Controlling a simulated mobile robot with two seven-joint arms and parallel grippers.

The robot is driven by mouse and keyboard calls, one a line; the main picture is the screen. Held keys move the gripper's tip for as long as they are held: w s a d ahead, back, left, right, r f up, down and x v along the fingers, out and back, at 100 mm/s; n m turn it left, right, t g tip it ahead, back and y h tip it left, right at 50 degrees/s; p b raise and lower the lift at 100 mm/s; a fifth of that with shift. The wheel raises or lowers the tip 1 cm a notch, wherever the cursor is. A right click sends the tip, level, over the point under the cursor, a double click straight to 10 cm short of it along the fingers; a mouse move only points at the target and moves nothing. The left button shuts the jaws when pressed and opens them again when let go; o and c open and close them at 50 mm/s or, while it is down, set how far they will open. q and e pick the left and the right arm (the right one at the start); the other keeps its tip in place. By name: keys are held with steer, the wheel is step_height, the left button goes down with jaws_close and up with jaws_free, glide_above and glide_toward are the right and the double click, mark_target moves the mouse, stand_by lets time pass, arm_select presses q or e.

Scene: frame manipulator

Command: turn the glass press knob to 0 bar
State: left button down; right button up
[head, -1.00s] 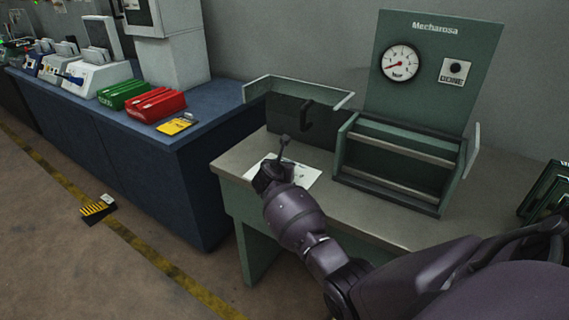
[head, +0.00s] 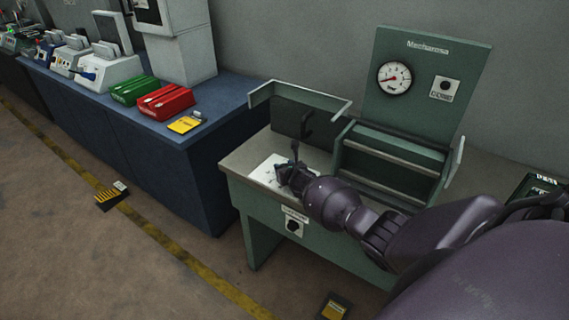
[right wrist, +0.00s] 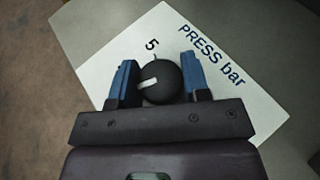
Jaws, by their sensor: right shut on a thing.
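The black press knob (right wrist: 163,80) sits on a white plate (right wrist: 100,41) marked "PRESS bar" with a "5" in the right wrist view. The knob's white pointer line points left, a little below the knob's middle, away from the "5" mark. My right gripper (right wrist: 158,63) has its blue fingers on both sides of the knob, shut on it. In the head view my right gripper (head: 287,174) is over the white plate (head: 264,170) on the green bench and hides the knob. Other scale numbers are hidden or out of view. My left gripper is not in view.
A green panel with a round gauge (head: 394,78) and a black button (head: 445,88) stands behind the press frame (head: 395,158). Another black knob (head: 293,227) is on the bench front. A blue bench (head: 160,150) with red and green boxes stands at left.

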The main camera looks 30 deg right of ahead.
steer(key=shift+d+n+y, duration=0.1)
steer(key=shift+n+y, duration=0.5)
steer(key=shift+n, duration=0.1)
steer(key=shift+f+n+y, duration=0.15)
steer(key=shift+n+y, duration=0.95)
steer(key=shift+y, duration=0.2)
steer(key=n+y+b, duration=0.2)
steer(key=y, duration=0.1)
steer(key=shift+f+g, duration=0.1)
steer(key=shift+g, duration=0.2)
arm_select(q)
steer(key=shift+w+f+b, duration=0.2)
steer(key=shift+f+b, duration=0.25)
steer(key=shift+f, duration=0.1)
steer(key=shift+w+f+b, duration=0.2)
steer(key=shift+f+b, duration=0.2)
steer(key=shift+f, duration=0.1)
arm_select(e)
steer(key=shift+n+g+y, duration=0.4)
steer(key=shift+n+y, duration=0.4)
steer(key=shift+n, duration=0.2)
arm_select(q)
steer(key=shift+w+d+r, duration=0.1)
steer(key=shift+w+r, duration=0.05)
arm_select(e)
steer(key=o, duration=0.9)
steer(key=shift+r, duration=0.2)
steer(key=shift+o, duration=0.2)
